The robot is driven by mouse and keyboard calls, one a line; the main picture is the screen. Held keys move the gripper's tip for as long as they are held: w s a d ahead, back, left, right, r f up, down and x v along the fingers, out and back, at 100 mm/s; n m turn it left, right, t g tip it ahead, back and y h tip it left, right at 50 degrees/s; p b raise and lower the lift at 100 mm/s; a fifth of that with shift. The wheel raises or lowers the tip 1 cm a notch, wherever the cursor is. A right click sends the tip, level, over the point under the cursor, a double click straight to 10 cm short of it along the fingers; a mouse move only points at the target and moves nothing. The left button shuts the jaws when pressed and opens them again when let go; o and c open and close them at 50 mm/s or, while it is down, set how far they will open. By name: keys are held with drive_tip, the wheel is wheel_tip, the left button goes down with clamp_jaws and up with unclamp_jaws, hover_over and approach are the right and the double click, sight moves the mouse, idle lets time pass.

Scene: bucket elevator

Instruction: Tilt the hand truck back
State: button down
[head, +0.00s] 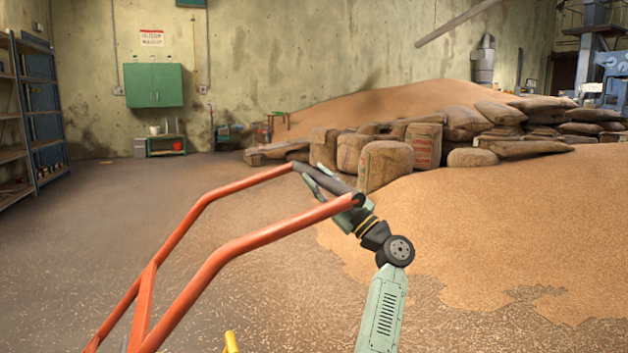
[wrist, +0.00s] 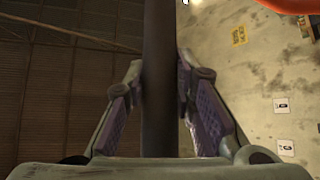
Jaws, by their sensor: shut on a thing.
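The hand truck's orange-red tube frame (head: 222,256) rises from the lower left in the head view, its two rails slanting up to the right. A dark crossbar grip (head: 326,178) joins the rail tops. My gripper (head: 322,182) is shut on this crossbar, with a green finger showing beside it. In the wrist view the dark bar (wrist: 158,80) runs upright between the two purple-padded fingers of my gripper (wrist: 160,85). The hand truck's lower part and wheels are out of view, so I cannot tell its exact tilt.
A large grain pile (head: 480,220) covers the floor at the right, with stacked sacks (head: 385,165) behind it. A shelf rack (head: 35,110) stands at the left. A green cabinet (head: 153,85) hangs on the back wall. The floor (head: 110,210) at the left is open.

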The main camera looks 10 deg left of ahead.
drive_tip(key=shift+w+d+f+m+t, duration=0.4)
drive_tip(key=shift+d+f, duration=0.2)
drive_tip(key=shift+f, duration=0.1)
drive_tip(key=c, duration=1.7)
unclamp_jaws()
drive_tip(key=shift+d+f, duration=0.15)
drive_tip(key=shift+o, duration=1.9)
drive_tip(key=shift+s+a+r, duration=0.1)
drive_tip(key=shift+a+r, duration=0.1)
drive_tip(key=shift+r, duration=0.05)
drive_tip(key=v, duration=1.2)
drive_tip(key=shift+s+d+r, duration=0.1)
drive_tip(key=shift+d+r, duration=0.05)
drive_tip(key=shift+d, duration=0.05)
